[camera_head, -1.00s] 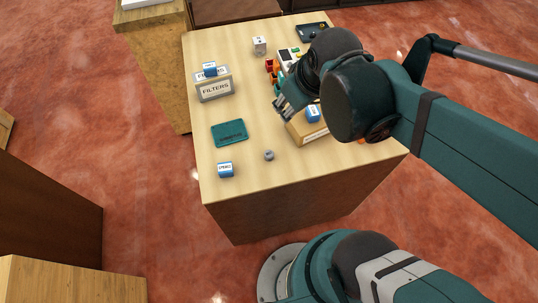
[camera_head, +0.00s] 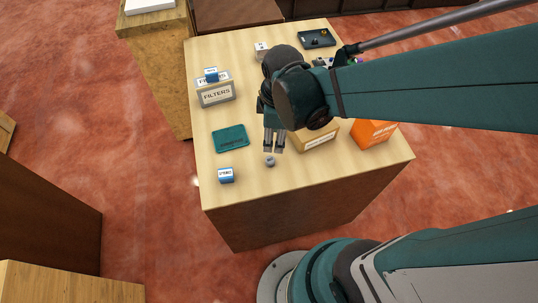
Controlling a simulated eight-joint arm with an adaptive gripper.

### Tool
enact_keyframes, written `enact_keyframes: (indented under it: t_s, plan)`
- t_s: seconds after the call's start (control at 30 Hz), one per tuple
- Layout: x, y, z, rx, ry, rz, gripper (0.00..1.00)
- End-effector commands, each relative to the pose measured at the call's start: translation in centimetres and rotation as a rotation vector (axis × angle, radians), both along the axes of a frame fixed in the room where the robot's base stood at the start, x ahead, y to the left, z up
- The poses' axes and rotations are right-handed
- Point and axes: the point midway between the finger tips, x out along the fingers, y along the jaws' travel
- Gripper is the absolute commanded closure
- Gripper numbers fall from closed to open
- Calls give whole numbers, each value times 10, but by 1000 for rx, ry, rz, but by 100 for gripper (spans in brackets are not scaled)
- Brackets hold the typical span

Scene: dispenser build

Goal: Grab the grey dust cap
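The small grey dust cap (camera_head: 269,160) lies on the wooden table (camera_head: 310,175) near its front edge. My gripper (camera_head: 273,150) points down just behind and above the cap. Its two fingers show a gap between them, and nothing is seen in it. The fingertips look close to the cap, but I cannot tell how far above it they are.
A teal mat (camera_head: 230,139) and a small blue-and-white box (camera_head: 226,175) lie left of the cap. A filters bin (camera_head: 215,93) stands behind them. A cardboard box (camera_head: 318,139) and an orange box (camera_head: 372,132) stand right of my gripper. A dark tray (camera_head: 317,38) is at the back.

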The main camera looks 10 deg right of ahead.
Motion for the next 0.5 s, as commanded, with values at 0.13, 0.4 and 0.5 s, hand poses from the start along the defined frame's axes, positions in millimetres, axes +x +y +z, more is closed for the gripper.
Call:
enact_keyframes:
  t_s: [0.13,0.4,0.5]
  plan:
    - [-1,7,-18,-16,45,110,62]
    - [-5,13,-35,-28,90,223,62]
    - [-5,14,-37,-29,95,235,62]
